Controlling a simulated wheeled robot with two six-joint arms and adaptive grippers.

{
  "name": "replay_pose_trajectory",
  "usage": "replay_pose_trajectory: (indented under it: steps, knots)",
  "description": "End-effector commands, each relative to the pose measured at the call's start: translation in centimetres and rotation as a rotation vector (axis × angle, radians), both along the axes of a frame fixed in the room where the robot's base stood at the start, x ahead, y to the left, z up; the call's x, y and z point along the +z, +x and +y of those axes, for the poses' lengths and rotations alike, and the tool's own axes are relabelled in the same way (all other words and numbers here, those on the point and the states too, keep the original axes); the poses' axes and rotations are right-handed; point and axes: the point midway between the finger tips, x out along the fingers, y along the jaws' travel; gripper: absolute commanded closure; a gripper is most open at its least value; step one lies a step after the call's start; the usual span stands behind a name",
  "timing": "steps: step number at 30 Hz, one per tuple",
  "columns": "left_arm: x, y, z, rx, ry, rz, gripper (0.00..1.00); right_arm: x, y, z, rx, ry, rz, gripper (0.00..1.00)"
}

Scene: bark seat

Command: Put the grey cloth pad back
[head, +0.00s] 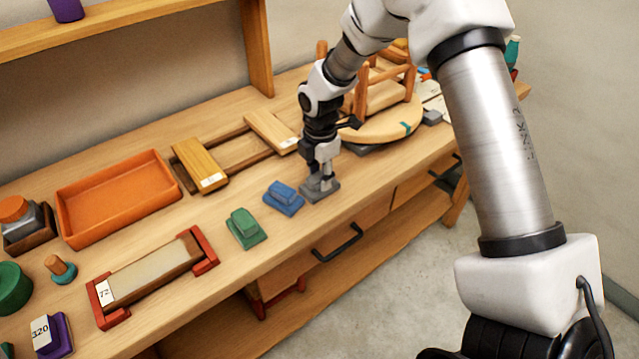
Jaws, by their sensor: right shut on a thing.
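The grey cloth pad (320,192) lies at the front of the wooden workbench, to the right of the blue pad. My right gripper (321,180) points down from above and is shut on the grey pad's raised grip. The pad is at the bench top; I cannot tell whether it touches the wood or is just above it. The fingers hide part of its top. My left gripper is not in view.
A blue pad (284,198) and a green pad (246,228) stand close on the left. A red-ended stone holder (150,276) lies front left.

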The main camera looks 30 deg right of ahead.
Motion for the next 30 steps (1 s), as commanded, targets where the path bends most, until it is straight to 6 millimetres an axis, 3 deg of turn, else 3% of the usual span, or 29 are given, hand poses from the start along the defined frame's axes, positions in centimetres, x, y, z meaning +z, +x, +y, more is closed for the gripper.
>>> replay_pose_trajectory:
  steps: [7,8,9,21,26,30]
  knots:
    - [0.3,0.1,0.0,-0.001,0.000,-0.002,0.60,0.1,0.0,0.0,0.000,0.000,0.000,1.00]
    - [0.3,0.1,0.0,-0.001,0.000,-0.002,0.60,0.1,0.0,0.0,0.000,0.000,0.000,0.57]
    - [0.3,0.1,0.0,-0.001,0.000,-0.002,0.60,0.1,0.0,0.0,0.000,0.000,0.000,0.43]
    - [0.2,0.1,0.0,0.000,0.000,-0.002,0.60,0.7,0.0,0.0,0.000,0.000,-0.001,0.42]
    - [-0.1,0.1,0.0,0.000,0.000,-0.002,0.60,3.8,0.1,0.0,0.000,-0.001,-0.006,0.42]
    - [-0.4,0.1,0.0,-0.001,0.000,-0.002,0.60,7.6,0.1,0.0,-0.001,0.000,-0.007,0.42]
